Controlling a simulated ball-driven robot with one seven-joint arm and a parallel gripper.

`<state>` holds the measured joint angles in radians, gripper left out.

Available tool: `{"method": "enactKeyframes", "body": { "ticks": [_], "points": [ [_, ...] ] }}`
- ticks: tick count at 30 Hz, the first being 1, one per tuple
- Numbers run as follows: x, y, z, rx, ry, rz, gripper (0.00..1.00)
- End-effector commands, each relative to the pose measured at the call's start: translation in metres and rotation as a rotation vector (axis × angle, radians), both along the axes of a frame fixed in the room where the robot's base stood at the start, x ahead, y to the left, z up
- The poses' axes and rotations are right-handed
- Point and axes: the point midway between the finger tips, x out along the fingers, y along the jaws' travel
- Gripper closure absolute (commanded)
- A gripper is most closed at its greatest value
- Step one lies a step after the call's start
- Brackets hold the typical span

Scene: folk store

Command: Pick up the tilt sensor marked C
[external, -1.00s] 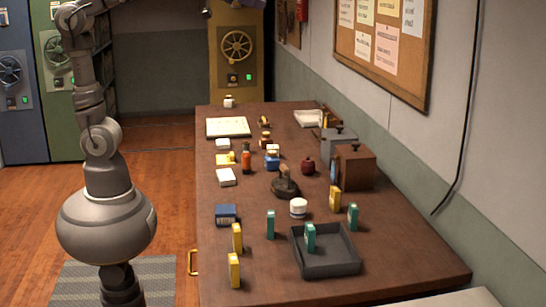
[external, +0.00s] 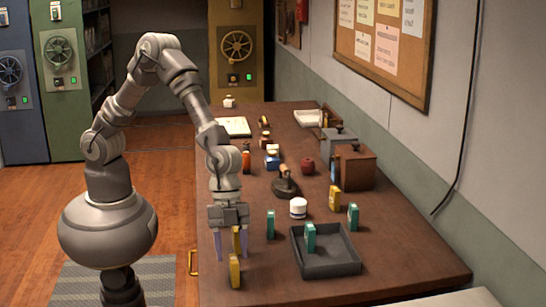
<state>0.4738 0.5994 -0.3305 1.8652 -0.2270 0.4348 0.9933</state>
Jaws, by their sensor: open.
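Several small upright blocks, yellow or teal, stand on the table; I take them for the tilt sensors, but no letter on them is legible, so I cannot tell which is C. My gripper (external: 232,256) points down at the table's near left, open and empty. One yellow block (external: 237,239) shows between its two fingers, apart from them as far as I can see. Another yellow block (external: 234,271) stands just in front. A third yellow block (external: 335,198) is farther right. Teal blocks stand at the middle (external: 270,224), in the tray (external: 310,237) and at the right (external: 353,216).
The dark grey tray (external: 335,270) lies right of the gripper. A white jar (external: 298,208), a dark stamp-like object (external: 285,187) and a brown box (external: 356,167) stand behind. The front of the wooden table (external: 425,270) is clear.

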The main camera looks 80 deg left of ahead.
Motion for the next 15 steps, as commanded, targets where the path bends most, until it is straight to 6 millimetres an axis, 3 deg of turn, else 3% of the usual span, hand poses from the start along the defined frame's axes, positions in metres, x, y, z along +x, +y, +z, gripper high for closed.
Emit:
{"method": "enactKeyframes", "body": {
  "ticks": [10, 15],
  "points": [
    [0.002, -0.018, -0.049, 0.001, 0.000, -0.001, 0.49],
    [0.003, -0.023, -0.056, -0.001, -0.001, 0.003, 0.49]
  ]
}}
